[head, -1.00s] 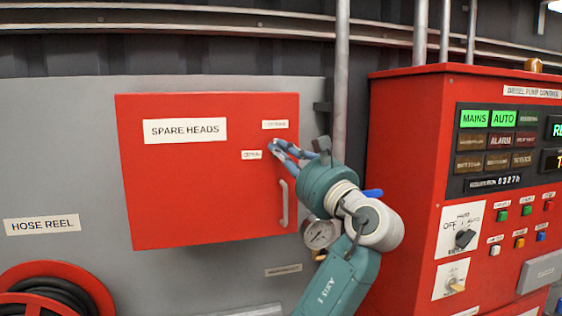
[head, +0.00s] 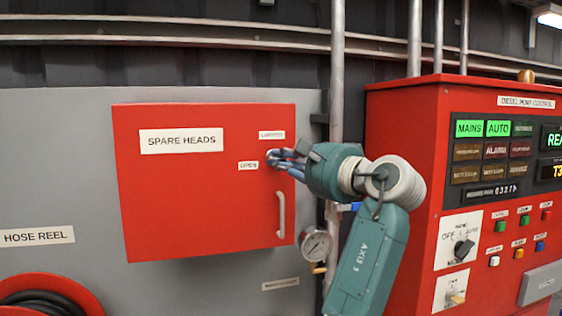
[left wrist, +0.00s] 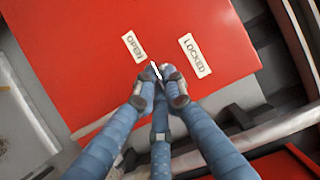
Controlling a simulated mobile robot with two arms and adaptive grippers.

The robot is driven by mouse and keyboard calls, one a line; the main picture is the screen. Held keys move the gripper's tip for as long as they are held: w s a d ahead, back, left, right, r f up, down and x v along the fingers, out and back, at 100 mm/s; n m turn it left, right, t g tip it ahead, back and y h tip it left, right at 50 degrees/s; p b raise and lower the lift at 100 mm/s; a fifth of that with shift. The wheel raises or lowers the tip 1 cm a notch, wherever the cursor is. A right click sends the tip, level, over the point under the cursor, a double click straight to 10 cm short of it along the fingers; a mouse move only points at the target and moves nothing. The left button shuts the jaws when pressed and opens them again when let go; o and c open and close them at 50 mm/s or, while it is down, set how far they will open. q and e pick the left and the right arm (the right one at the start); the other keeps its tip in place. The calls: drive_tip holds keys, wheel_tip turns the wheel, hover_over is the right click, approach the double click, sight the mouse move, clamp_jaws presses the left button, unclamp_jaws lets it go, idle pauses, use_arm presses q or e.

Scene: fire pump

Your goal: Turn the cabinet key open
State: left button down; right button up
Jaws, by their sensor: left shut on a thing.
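The red cabinet (head: 190,215) marked SPARE HEADS hangs on the grey panel with its door shut. The OPEN label (head: 248,165) and the LOCKED label (head: 271,135) flank the lock near the door's right edge. My left gripper (head: 272,158) reaches the lock from the right, its blue fingertips at the door face. In the left wrist view the fingers (left wrist: 159,84) are shut on the key, of which only a small pale bit (left wrist: 155,70) shows between the tips. The key's turned angle cannot be told. My right gripper is in neither view.
The door handle (head: 281,214) is just below the lock. A pressure gauge (head: 316,244) and vertical pipe (head: 337,80) stand right of the cabinet, close to my arm. The red pump control panel (head: 400,150) is further right, a hose reel (head: 75,290) at lower left.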

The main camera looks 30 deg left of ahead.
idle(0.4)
use_arm(q)
drive_tip(key=c, duration=1.8)
unclamp_jaws()
drive_tip(key=v, duration=1.2)
drive_tip(key=shift+r, duration=0.15)
